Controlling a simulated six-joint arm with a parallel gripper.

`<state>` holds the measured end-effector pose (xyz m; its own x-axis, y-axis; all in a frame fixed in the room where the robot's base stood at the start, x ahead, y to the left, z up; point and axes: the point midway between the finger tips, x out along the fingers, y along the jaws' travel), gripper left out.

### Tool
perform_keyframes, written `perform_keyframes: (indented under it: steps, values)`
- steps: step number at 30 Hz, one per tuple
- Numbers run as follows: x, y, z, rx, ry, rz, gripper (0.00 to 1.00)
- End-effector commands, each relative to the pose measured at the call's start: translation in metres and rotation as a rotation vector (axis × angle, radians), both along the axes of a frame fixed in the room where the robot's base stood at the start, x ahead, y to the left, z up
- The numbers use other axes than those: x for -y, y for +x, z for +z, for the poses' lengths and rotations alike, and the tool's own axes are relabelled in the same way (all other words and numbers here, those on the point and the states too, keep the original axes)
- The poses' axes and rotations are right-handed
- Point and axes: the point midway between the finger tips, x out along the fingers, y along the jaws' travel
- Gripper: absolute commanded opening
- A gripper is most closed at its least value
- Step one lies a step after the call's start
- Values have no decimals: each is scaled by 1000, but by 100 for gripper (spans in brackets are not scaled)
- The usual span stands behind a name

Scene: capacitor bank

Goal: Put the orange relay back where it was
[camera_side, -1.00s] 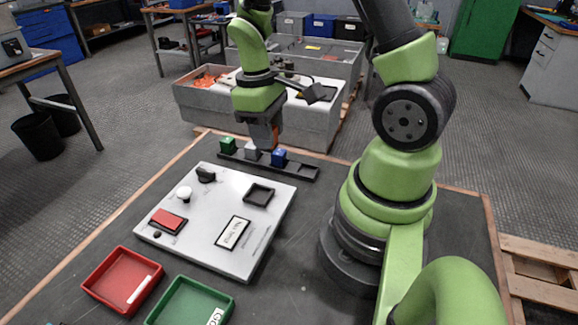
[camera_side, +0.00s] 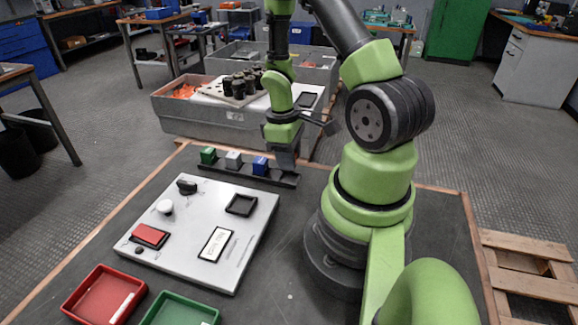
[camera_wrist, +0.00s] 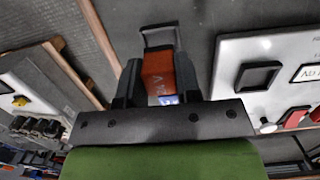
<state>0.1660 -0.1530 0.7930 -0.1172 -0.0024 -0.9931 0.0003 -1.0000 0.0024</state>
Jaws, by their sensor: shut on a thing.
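My gripper (camera_wrist: 158,82) is shut on the orange relay (camera_wrist: 158,70), which sits between the two dark fingers in the wrist view. In the side view my gripper (camera_side: 285,160) is low over the right end of the dark rack (camera_side: 288,181), and the relay is not visible there. The green relay (camera_side: 208,156), the pale grey relay (camera_side: 233,160) and the blue relay (camera_side: 260,165) stand in the rack to the left of my gripper. I cannot tell whether the orange relay touches the rack's slot.
A white panel (camera_side: 190,255) with a red button (camera_side: 150,235), a knob and a black square frame (camera_side: 241,205) lies in front of the rack. A red tray (camera_side: 103,297) and a green tray (camera_side: 180,312) are nearer. Grey bins (camera_side: 190,122) stand behind the table.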

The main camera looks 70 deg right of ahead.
Motion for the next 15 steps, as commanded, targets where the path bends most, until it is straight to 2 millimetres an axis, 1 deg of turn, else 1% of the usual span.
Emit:
perform_keyframes:
  steps: [1, 6, 10, 15]
  values:
    - [-1, -1, -8, -3, 5, 2, 4]
    - [0, -1, -22, -4, 2, 5, 4]
    - [-1, 0, -28, -1, 4, 3, 4]
    - [-1, 0, -29, 1, 4, 1, 4]
